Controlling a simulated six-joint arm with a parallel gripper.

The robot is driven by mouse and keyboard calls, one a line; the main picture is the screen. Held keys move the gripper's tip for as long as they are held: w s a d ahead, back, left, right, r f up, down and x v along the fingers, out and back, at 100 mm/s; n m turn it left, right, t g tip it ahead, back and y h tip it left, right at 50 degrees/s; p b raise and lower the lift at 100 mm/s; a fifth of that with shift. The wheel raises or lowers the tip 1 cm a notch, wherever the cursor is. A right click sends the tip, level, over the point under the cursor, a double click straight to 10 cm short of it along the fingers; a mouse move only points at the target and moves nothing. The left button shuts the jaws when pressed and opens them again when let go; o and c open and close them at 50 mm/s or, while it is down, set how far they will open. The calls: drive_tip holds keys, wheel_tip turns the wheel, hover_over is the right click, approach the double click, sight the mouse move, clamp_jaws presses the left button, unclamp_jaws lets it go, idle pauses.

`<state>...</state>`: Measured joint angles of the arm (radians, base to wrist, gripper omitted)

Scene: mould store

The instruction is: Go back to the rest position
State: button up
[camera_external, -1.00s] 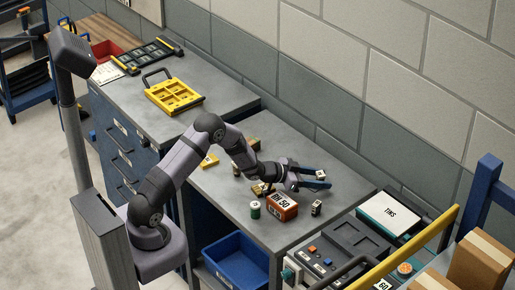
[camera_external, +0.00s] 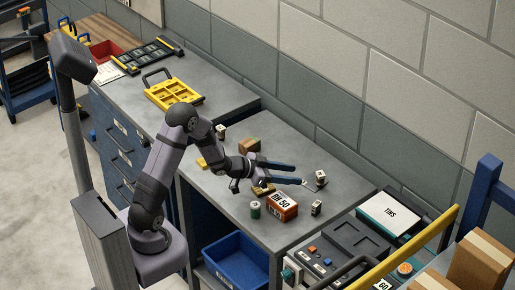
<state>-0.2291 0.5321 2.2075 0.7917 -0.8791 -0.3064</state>
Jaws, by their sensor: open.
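My gripper (camera_external: 282,173) is open above the grey bench (camera_external: 225,193), its two dark blue fingers apart and pointing right. Nothing shows between the fingers. Just past the fingertips a small pale block with a dark mark (camera_external: 321,177) stands on the bench. Below the gripper is an orange-red box marked "50" (camera_external: 284,210). My wrist and gripper hide part of the bench and part of a small yellow piece (camera_external: 262,190) under them.
A green cylinder (camera_external: 255,210) and another small block (camera_external: 316,208) stand near the box. A brown block (camera_external: 249,146) and a small pale block (camera_external: 221,131) are farther back. A yellow tray (camera_external: 174,96) sits on the left bench; the wall is behind.

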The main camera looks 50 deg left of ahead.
drive_tip(key=shift+s+a, duration=0.1)
idle(0.5)
